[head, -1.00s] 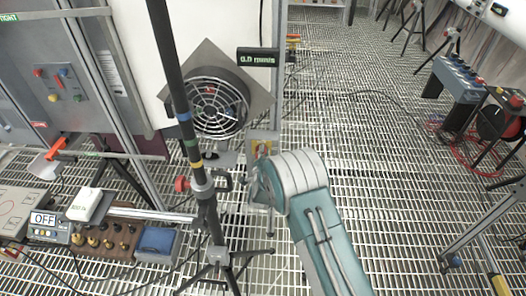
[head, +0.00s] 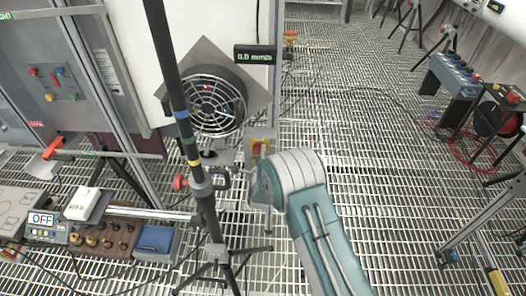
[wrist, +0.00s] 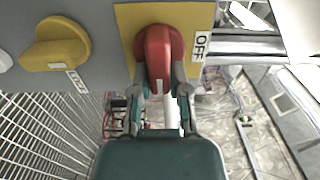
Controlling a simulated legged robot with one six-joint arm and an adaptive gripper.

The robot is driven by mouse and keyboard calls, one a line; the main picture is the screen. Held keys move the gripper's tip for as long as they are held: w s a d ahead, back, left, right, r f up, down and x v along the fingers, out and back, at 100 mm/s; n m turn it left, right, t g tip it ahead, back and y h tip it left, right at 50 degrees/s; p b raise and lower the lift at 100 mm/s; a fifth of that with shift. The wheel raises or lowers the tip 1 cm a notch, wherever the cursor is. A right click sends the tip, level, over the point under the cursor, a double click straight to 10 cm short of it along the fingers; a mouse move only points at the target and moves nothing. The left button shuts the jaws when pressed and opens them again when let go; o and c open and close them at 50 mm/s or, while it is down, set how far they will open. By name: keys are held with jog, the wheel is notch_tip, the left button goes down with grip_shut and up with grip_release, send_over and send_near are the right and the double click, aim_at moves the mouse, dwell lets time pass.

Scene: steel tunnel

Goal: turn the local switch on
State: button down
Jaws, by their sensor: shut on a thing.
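A red rotary handle (wrist: 158,52) on a yellow plate (wrist: 127,20) fills the top middle of the wrist view. A white label reading OFF (wrist: 200,46) is at the plate's right edge. My gripper (wrist: 161,92) is shut on the red handle, with one finger on each side of it. In the head view, the yellow plate with its red handle (head: 257,149) sits on a small grey box below the fan. My arm ends there, and the fingers are hard to make out in that view.
A yellow knob (wrist: 55,44) is beside the red handle on the same grey panel. In the head view, a dark tripod pole (head: 181,120) stands close to the left of the box. A round fan (head: 208,104) and a display (head: 255,55) are above.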

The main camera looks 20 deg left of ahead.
jog(key=shift+d+f+m, duration=0.15)
jog(key=shift+f+m, duration=0.15)
jog(key=c, duration=0.6)
grip_release()
jog(key=shift+r, duration=0.1)
jog(key=shift+s, duration=0.25)
jog(key=v, duration=1.1)
jog(key=shift+s, duration=0.15)
